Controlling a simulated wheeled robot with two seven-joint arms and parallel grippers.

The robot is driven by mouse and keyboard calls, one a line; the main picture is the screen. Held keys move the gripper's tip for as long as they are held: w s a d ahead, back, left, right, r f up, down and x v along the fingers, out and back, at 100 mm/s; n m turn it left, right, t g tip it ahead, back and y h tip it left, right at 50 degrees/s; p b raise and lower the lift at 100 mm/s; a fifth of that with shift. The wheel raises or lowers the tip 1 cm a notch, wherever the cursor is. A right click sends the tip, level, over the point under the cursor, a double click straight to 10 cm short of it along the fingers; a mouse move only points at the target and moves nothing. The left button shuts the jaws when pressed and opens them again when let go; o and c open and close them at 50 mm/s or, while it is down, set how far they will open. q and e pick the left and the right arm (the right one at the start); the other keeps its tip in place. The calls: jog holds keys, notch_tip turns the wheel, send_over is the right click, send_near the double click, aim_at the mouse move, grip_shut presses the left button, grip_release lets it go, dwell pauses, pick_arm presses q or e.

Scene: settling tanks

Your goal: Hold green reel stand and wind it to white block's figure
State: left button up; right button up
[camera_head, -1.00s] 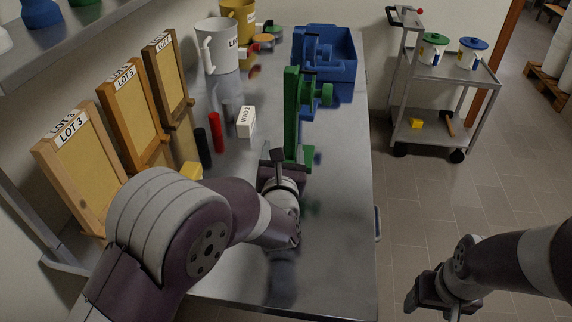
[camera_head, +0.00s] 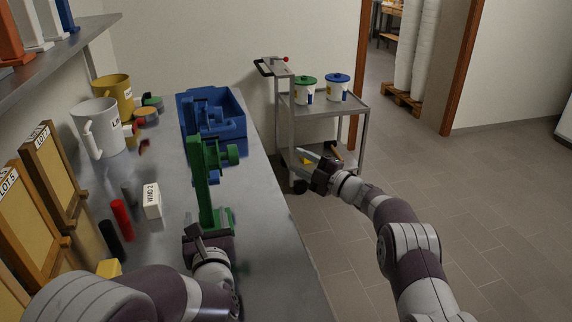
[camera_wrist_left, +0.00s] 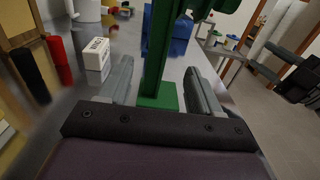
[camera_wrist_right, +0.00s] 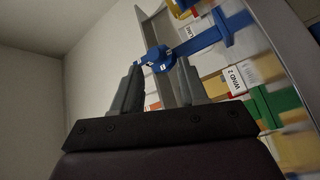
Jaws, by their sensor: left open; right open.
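The green reel stand (camera_head: 204,185) stands on the metal bench, with its reel and crank parts at the upper right of its post. My left gripper (camera_head: 205,232) is low in front of it. In the left wrist view the open fingers (camera_wrist_left: 152,92) lie either side of the stand's post and base, with gaps showing. The white block (camera_head: 152,201) reads "WIND 2" and sits left of the stand; it also shows in the left wrist view (camera_wrist_left: 97,54). My right gripper (camera_head: 314,168) is open and empty, beyond the bench's right edge.
A blue crate (camera_head: 240,128) with blue parts stands behind the green stand. Red (camera_head: 122,219) and black (camera_head: 111,238) cylinders, mugs and framed lot boards are at the left. A trolley (camera_head: 318,108) with lidded pots stands behind my right gripper. Open floor lies to the right.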

aim_at(203, 186)
pick_arm(q)
jog(key=x, duration=1.2)
jog(key=shift+w+a+r, duration=0.1)
jog(key=shift+w+a, duration=0.1)
jog(key=shift+w, duration=0.05)
pick_arm(e)
jog(key=s+a+r+n+g+y, duration=0.2)
jog(key=s+r+n+g, duration=0.1)
jog(key=s+n+g, duration=0.2)
jog(key=s+a+r+n+g+y, duration=0.2)
jog(key=s+n+g, duration=0.3)
jog(key=n, duration=0.3)
jog(key=shift+s+a+r+n+g+y, duration=0.35)
jog(key=shift+r+g+y, duration=0.35)
jog(key=shift+r+g, duration=0.15)
pick_arm(q)
grip_shut()
